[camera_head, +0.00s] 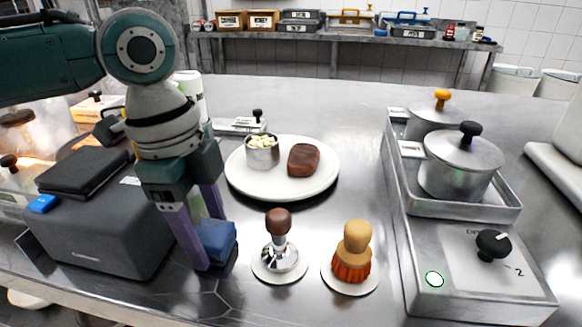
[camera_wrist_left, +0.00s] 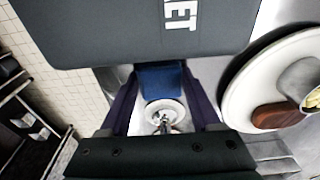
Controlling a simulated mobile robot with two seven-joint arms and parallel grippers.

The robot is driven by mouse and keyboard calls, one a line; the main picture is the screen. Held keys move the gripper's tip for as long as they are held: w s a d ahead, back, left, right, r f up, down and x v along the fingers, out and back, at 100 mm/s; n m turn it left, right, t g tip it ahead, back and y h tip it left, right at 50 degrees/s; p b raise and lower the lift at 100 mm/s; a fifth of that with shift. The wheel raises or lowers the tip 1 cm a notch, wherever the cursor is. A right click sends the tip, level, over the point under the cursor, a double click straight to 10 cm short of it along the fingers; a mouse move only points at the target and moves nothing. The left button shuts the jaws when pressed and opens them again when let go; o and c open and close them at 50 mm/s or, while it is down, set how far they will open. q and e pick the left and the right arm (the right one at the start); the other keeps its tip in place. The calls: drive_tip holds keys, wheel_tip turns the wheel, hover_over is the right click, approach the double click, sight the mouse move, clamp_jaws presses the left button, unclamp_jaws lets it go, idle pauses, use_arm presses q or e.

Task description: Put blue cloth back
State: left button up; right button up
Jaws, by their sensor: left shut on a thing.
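The blue cloth (camera_head: 217,241) is a small folded dark blue block on or just above the steel counter, right of the grey box. My left gripper (camera_head: 208,243) points down from above with its purple fingers on either side of the cloth, shut on it. In the left wrist view the cloth (camera_wrist_left: 161,80) shows between the two fingers. Whether its underside touches the counter cannot be told. My right gripper is not in view.
A grey box (camera_head: 110,235) stands close on the left. A white plate (camera_head: 255,187) with a cup and brown meat lies behind. A tamper (camera_head: 279,245) and a brush (camera_head: 353,255) stand on the right. Pots in a tray (camera_head: 505,208) sit farther right.

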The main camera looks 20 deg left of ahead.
use_arm(q)
drive_tip(key=o, duration=1.2)
drive_tip(key=shift+f, duration=0.1)
